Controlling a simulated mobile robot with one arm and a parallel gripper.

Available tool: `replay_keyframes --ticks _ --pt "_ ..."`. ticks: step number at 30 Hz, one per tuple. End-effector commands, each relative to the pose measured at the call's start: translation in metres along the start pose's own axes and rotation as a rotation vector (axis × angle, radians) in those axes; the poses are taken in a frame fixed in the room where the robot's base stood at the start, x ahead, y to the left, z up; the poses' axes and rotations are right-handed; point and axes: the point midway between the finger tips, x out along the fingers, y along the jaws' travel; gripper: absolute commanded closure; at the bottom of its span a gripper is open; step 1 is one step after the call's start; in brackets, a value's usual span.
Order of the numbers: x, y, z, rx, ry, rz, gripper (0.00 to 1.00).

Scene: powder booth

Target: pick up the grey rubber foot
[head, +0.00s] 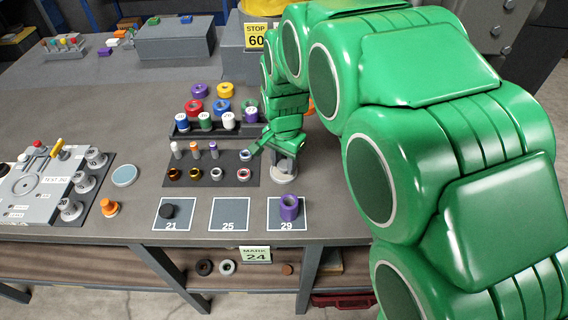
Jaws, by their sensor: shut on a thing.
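My gripper (285,146) is at the end of my green arm, right of the dark mat with small parts. It is shut on a light grey piece with a round, wider base (288,173), which fits the grey rubber foot. The fingers hide the upper part of the piece. I cannot tell whether its base touches the grey table or is just above it.
A dark rack (215,131) of coloured rolls stands behind the mat (208,168). A grey fixture (38,190) stands left.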

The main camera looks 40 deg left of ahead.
Motion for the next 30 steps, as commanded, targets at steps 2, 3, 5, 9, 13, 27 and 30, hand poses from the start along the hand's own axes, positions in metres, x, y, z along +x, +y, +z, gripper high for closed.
replay_keyframes --ticks 2,3,5,9,13,27,30 --pt "-0.011 -0.001 -0.001 0.001 0.003 -0.004 0.89" --pt "-0.016 -0.001 -0.001 0.001 0.003 -0.004 0.89" --pt "-0.025 -0.001 -0.001 0.0 0.004 -0.003 0.89" --pt "-0.035 0.008 0.008 -0.001 0.001 0.0 0.89" --pt "-0.048 0.016 0.016 0.0 0.001 0.0 0.89" --pt "-0.094 0.057 0.054 0.001 0.0 0.001 0.89" --pt "-0.1 0.066 0.063 0.001 0.001 0.0 0.89"
